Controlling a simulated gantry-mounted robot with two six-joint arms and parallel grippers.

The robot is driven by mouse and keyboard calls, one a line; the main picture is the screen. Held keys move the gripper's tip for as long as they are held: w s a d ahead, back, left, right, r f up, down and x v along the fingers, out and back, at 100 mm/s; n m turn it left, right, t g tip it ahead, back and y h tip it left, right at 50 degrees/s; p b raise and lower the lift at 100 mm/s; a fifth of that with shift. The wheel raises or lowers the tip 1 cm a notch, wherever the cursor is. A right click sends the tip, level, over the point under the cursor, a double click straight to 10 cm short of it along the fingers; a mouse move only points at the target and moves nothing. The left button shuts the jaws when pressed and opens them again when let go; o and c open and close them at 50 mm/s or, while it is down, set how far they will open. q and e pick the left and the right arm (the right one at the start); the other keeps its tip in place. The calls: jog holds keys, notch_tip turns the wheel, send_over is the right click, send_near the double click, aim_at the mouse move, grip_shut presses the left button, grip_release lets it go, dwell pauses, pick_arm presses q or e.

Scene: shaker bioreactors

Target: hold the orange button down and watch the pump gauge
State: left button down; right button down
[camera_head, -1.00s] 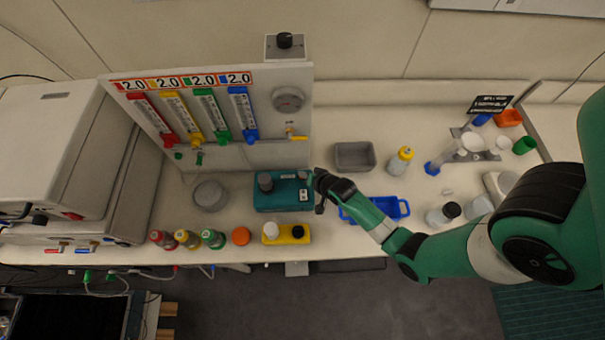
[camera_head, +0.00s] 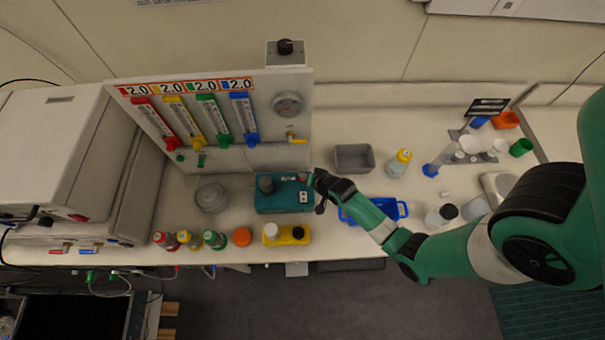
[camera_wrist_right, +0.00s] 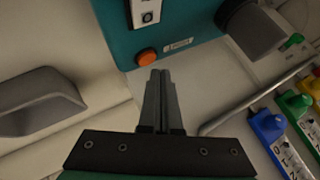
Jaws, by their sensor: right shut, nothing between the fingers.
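The teal pump box (camera_head: 284,196) stands on the bench below the flowmeter panel. Its orange button (camera_wrist_right: 147,58) shows clearly in the right wrist view. My right gripper (camera_wrist_right: 160,73) is shut and empty, its fingertips just beside the button in that view; I cannot tell whether they touch it. In the head view the right gripper (camera_head: 314,181) is at the box's right end and partly hides the button area. A round gauge (camera_head: 288,105) is on the panel above; its reading is too small to make out. My left gripper is not in view.
A grey tray (camera_head: 354,158) and a blue tray (camera_head: 390,208) lie right of the box. Capped bottles and a yellow holder (camera_head: 287,235) line the front edge. A grey round object (camera_head: 211,198) stands to the left. Bench behind the blue tray is partly clear.

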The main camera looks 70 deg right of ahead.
notch_tip(320, 180, up, 5)
jog(key=p, duration=0.4)
jog(key=shift+p, duration=0.4)
